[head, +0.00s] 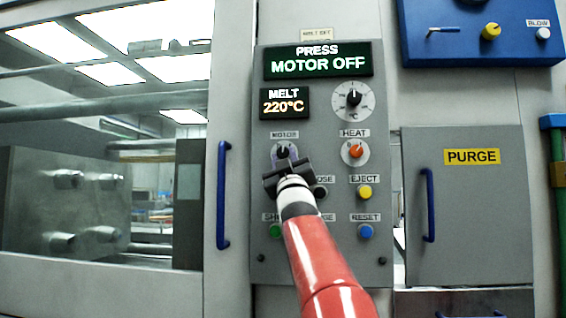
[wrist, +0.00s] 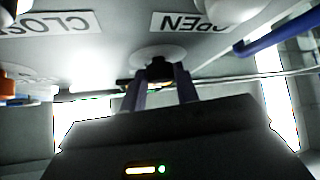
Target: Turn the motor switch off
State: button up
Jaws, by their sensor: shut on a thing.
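The motor switch (head: 283,151) is a small dark knob on a pale round plate under the MOTOR label (head: 284,134), on the grey control panel. My gripper (head: 284,159) reaches up to it from below and covers the lower part of its plate. In the wrist view my gripper's fingers (wrist: 160,86) are shut on the dark knob (wrist: 158,67), one on each side. The display (head: 318,60) above reads PRESS MOTOR OFF. The exact angle of the knob is hard to tell.
The heat dial (head: 355,151) is close to the right. The eject button (head: 365,192) and reset button (head: 365,231) are below it. My arm partly hides other buttons and labels. Blue handles stand left (head: 223,195) and right (head: 428,205) of the panel.

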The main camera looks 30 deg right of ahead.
jog(key=n+y, duration=0.2)
jog(key=n+y+p, duration=0.1)
jog(key=n+y, duration=0.1)
jog(key=n+y+p, duration=0.1)
jog(key=n+y, duration=0.1)
jog(key=n, duration=0.1)
jog(key=shift+s+d+r+g, duration=0.2)
jog(key=shift+d+r+g, duration=0.1)
jog(key=shift+r+g, duration=0.1)
jog(key=shift+s+d+n+g+y+p, duration=0.1)
jog(key=shift+n+g+y+p, duration=0.1)
jog(key=shift+n+g+y, duration=0.95)
jog(key=shift+n+g+y+p, duration=0.25)
jog(key=shift+n+y, duration=0.4)
jog(key=shift+n, duration=1.1)
jog(key=shift+r+n, duration=0.1)
jog(key=shift+n, duration=0.2)
jog(key=o, duration=1)
jog(key=shift+c, duration=0.2)
jog(key=a+b+v, duration=0.1)
jog(key=b+v, duration=0.2)
jog(key=v, duration=0.4)
jog(key=shift+s+d, duration=0.4)
jog(key=shift+d, duration=0.15)
